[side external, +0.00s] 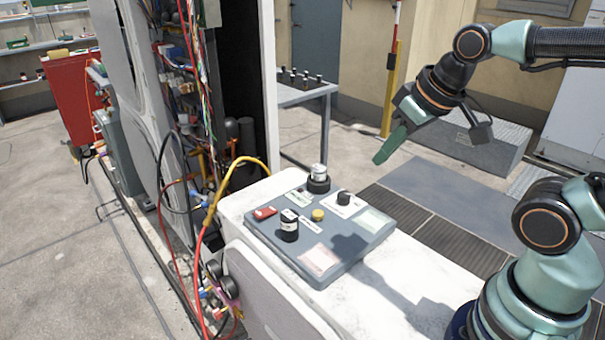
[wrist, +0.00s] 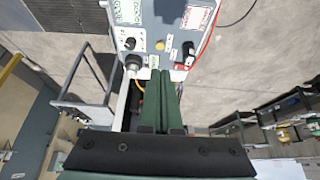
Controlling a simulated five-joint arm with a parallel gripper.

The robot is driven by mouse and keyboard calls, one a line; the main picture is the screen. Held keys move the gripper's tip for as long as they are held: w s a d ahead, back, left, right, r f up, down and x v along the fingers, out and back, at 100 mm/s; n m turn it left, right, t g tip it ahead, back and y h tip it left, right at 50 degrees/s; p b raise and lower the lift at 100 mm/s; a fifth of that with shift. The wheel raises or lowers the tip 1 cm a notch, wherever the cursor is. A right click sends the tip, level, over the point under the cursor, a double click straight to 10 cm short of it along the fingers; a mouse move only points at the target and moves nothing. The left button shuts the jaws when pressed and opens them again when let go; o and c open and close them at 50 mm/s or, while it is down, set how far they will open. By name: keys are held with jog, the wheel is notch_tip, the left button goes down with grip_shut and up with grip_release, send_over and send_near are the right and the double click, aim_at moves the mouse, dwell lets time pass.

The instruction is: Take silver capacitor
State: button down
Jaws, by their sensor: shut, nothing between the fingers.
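The silver capacitor (side external: 319,171) stands upright in a round black holder (side external: 318,185) at the far edge of the grey panel (side external: 350,258). In the wrist view the dark holder (wrist: 133,61) shows just left of the fingertips; the capacitor itself is hard to make out there. My gripper (side external: 380,159) hangs tilted in the air to the right of the capacitor and appears higher, apart from it. Its green fingers also show in the wrist view (wrist: 160,73), pressed together with nothing between them.
The panel carries a black cylinder with a white label (side external: 289,228), a black knob (side external: 344,198), a yellow button (side external: 318,215) and a red switch (side external: 264,212). An open cabinet with wires and hoses (side external: 190,90) stands left. A small table (side external: 300,92) stands behind.

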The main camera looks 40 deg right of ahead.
jog(key=shift+c, duration=1.3)
grip_release()
jog(key=shift+r, duration=0.1)
jog(key=w+d+r+m+g, duration=0.2)
jog(key=w+r+m, duration=0.15)
jog(key=w, duration=0.35)
jog(key=m+g, duration=0.4)
jog(key=m, duration=0.8)
send_over(319, 167)
notch_tip(319, 167, down, 11)
notch_tip(319, 167, down, 11)
jog(key=shift+s, duration=0.1)
